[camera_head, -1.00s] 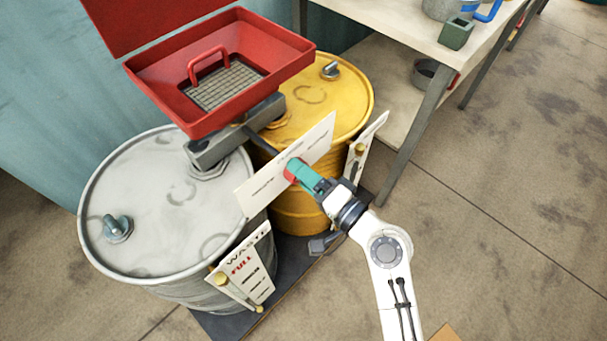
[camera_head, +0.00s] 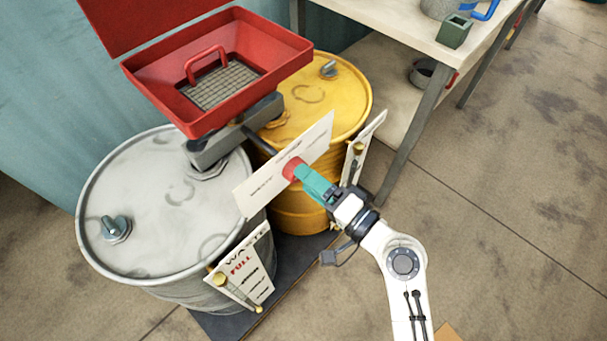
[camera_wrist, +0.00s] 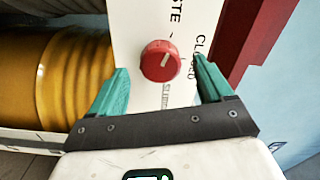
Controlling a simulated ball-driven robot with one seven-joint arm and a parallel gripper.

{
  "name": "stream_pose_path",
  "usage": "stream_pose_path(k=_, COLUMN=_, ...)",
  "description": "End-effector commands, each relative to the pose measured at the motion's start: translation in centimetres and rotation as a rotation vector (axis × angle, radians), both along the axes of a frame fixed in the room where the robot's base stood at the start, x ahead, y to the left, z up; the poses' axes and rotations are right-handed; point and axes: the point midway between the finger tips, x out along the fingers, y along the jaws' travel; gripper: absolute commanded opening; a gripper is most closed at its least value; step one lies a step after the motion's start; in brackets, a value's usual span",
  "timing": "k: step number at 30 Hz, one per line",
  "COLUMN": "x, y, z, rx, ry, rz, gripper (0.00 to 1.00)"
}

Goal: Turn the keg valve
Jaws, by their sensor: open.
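The keg valve is a round red knob (camera_head: 290,168) on a white label plate (camera_head: 262,188) in front of the two drums. In the wrist view the knob (camera_wrist: 160,60) has a pale mark slanting to the upper right, and the plate carries partly visible words, among them "CLOSED". My gripper (camera_head: 304,177) is open, with its teal fingers pointing at the knob. In the wrist view the fingers stand to either side of the knob, apart from it, and it shows clear in the gap.
A grey-white drum (camera_head: 150,190) and a yellow drum (camera_head: 345,95) stand under a red open-lidded tray (camera_head: 220,65). Two signs (camera_head: 240,270) (camera_head: 362,150) hang at the drum fronts. A workbench (camera_head: 425,35) stands at the upper right. The floor at right is clear.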

Motion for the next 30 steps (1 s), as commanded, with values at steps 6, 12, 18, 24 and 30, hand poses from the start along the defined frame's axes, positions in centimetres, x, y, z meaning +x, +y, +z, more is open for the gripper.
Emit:
stream_pose_path(k=6, x=-2.7, y=-3.6, z=-0.2, rx=0.000, ry=0.001, rz=-0.004, gripper=0.80)
stream_pose_path(k=12, x=-4.4, y=-5.7, z=-0.1, rx=0.000, ry=0.002, rz=-0.003, gripper=0.80)
stream_pose_path(k=18, x=-4.9, y=-6.4, z=-0.1, rx=0.000, ry=0.000, rz=-0.002, gripper=0.80)
stream_pose_path(k=24, x=-4.9, y=-6.4, z=-0.1, rx=-0.001, ry=0.000, rz=-0.001, gripper=0.80)
stream_pose_path(k=30, x=-4.9, y=-6.4, z=0.0, rx=-0.001, ry=0.000, rz=-0.001, gripper=0.80)
